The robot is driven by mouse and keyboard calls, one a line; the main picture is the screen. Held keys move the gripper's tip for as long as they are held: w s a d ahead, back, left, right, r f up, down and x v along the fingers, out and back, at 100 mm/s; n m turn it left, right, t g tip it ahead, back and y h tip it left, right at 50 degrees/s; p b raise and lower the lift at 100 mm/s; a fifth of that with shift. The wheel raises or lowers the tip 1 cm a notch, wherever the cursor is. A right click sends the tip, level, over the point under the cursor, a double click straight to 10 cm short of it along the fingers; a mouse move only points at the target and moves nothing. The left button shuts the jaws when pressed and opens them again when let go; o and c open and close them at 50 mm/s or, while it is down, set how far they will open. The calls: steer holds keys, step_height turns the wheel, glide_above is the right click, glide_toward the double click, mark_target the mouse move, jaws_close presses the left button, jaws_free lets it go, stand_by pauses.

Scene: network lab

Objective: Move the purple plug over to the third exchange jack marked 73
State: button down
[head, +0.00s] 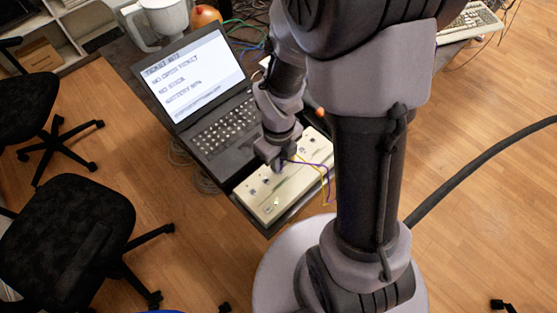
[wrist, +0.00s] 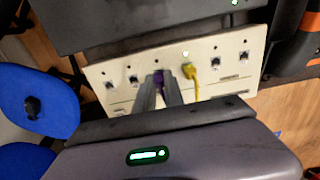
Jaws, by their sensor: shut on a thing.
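The cream exchange panel (head: 268,207) lies at the table edge beside the laptop, and it fills the middle of the wrist view (wrist: 125,97). It has a row of several jacks with small dark dots above them. My gripper (wrist: 160,90) is shut on the purple plug (wrist: 159,77), at the third position from the left in the wrist view. The fingers hide that jack, and I cannot tell whether the plug is seated. A yellow plug (wrist: 189,72) sits in the jack just to the right. The number markings are too small to read. In the head view my gripper (head: 273,160) is over the panel.
An open laptop (head: 215,115) stands beside the panel. A purple cable (head: 312,164) and a yellow cable (head: 326,190) loop off the panel's right side. A mug (head: 160,20) stands farther back. Black chairs (head: 75,235) stand on the floor to the left.

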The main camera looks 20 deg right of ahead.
steer(key=shift+f, duration=0.25)
steer(key=c, duration=1.3)
jaws_free()
steer(key=shift+c, duration=0.2)
steer(key=shift+r, duration=0.1)
step_height(320, 180, up, 17)
steer(key=p, duration=0.7)
steer(key=shift+r, duration=0.15)
